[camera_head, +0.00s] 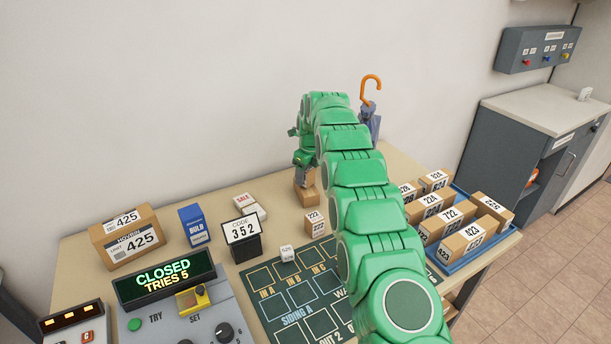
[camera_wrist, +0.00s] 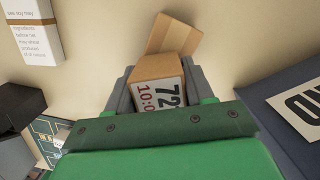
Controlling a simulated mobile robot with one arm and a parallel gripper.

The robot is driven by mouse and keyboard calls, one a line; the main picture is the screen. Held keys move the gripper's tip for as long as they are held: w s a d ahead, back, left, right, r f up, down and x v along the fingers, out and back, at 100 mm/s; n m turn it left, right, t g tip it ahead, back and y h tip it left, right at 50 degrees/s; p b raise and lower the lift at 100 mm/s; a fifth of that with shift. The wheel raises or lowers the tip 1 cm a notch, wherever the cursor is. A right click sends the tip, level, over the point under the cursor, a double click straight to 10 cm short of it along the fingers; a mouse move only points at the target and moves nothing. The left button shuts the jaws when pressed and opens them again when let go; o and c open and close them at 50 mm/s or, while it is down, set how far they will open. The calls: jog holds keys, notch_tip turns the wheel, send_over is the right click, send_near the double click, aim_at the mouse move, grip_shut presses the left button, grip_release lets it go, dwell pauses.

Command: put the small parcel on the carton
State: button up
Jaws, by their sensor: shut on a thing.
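My gripper (camera_head: 304,160) is at the far side of the table, partly hidden by my own arm. In the wrist view my gripper (camera_wrist: 158,98) is shut on a small brown parcel (camera_wrist: 150,68) with a white label reading "72" and "10:0". The held parcel (camera_head: 308,178) also shows below the jaws in the head view. A plain brown box (camera_head: 306,196) lies right below it; the box also shows beyond the parcel in the wrist view (camera_wrist: 173,34). I cannot tell whether the two touch. A large brown carton (camera_head: 128,238) marked 425 stands at the table's left.
A blue bulb box (camera_head: 194,225), white boxes (camera_head: 247,205), a code 352 stand (camera_head: 243,240) and a parcel marked 222 (camera_head: 315,223) stand on the table. A blue tray (camera_head: 455,262) of several parcels is at right. An orange-handled umbrella (camera_head: 371,92) stands behind my arm.

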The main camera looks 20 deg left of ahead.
aim_at(310, 169)
jog(key=shift+f, duration=0.3)
jog(key=o, duration=1.1)
jog(key=r, duration=0.3)
jog(key=d+r, duration=0.1)
jog(key=r, duration=0.7)
jog(key=shift+s+d+r, duration=0.2)
jog(key=shift+d, duration=0.05)
jog(key=shift+s+r, duration=0.1)
jog(key=shift+r, duration=0.25)
jog(key=shift+d, duration=0.1)
